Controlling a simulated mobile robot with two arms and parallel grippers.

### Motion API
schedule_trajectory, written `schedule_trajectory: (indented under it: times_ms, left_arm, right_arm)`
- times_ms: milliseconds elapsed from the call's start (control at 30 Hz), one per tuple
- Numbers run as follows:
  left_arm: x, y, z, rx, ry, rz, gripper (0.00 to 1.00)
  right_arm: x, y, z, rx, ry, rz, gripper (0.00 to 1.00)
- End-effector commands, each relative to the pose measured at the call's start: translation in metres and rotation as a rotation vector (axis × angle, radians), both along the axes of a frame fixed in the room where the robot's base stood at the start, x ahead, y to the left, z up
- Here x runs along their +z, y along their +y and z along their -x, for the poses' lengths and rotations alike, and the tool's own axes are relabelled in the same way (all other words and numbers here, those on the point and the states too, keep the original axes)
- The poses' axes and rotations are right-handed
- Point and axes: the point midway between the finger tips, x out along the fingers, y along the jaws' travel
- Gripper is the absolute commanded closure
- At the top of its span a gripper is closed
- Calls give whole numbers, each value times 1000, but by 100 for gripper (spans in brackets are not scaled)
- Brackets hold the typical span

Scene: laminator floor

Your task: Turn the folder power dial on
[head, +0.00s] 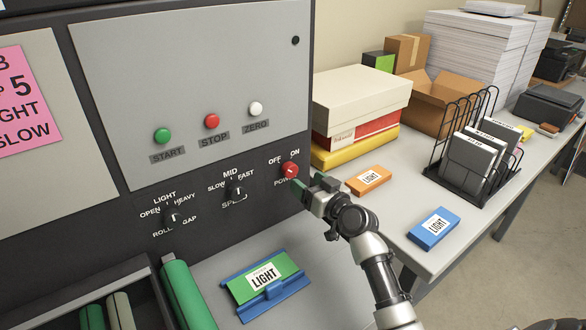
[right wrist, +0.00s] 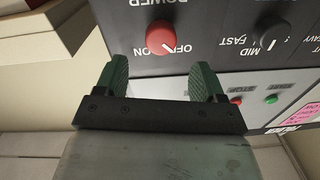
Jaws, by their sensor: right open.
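The red round power dial (head: 290,170) sits at the lower right of the machine's dark panel, with OFF and ON printed above it and POWER below. In the right wrist view, where the panel looks upside down, the dial (right wrist: 160,38) shows a pale pointer mark that leans to the lower right, which looks like the OFF side. My right gripper (head: 311,186) is open and empty just in front of the dial. Its green fingers (right wrist: 160,74) are spread on either side of the dial's line, apparently short of it. My left gripper is not in view.
Speed (head: 236,190) and roll gap (head: 171,216) knobs sit left of the dial. Start, stop and zero buttons are above. Boxes (head: 355,105) stand to the right. Orange (head: 369,180) and blue (head: 433,229) blocks and a wire rack (head: 444,150) are on the table.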

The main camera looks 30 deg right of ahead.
Motion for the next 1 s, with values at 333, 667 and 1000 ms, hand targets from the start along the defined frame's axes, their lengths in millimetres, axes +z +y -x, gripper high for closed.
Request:
schedule_trajectory:
  times_ms: [333, 667, 1000]
  left_arm:
    - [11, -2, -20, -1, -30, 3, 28]
    - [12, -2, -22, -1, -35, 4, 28]
    - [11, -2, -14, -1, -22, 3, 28]
  right_arm:
    - [1, 10, -52, 1, 1, -1, 30]
    - [0, 11, -59, 1, 2, 1, 30]
    - [0, 11, -59, 1, 2, 1, 72]
